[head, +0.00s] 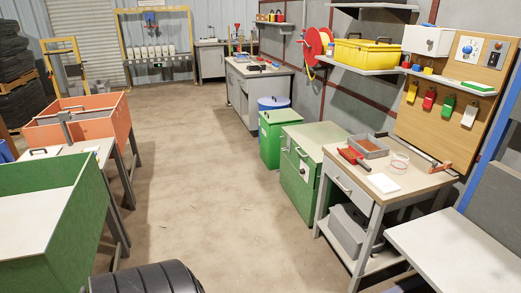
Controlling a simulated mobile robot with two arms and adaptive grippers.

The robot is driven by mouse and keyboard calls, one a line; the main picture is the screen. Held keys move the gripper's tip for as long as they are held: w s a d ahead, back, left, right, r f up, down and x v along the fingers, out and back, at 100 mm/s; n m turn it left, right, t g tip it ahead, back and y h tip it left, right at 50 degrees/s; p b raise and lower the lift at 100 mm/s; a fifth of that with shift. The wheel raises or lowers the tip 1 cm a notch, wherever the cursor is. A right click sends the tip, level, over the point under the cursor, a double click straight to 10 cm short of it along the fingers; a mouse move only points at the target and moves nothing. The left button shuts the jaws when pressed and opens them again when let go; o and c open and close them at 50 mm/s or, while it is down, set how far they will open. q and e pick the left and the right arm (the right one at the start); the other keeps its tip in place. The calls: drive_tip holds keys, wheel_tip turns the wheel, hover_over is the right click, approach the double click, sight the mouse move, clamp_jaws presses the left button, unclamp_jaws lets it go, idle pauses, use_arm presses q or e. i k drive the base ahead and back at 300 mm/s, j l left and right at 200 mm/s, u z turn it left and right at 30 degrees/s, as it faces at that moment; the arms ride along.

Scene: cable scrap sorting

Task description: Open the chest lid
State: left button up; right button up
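A green chest (299,182) stands on the floor right of the middle, between a smaller green bin and a workbench. Its flat green lid (318,136) looks shut. A pale handle (301,152) shows at the lid's front edge, and a small light fitting sits on the front face below. The chest's inside is hidden. Neither of my grippers is in view.
A green bin (270,148) stands beyond the chest; a workbench (346,187) with tools stands close on its near side. Green and orange troughs (82,215) line the left. A dark tyre-like thing (145,279) is at the bottom. The middle floor is clear.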

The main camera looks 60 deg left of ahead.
sight(309, 138)
drive_tip(key=u, duration=1.55)
drive_tip(key=i, duration=0.25)
drive_tip(key=j+u, duration=0.05)
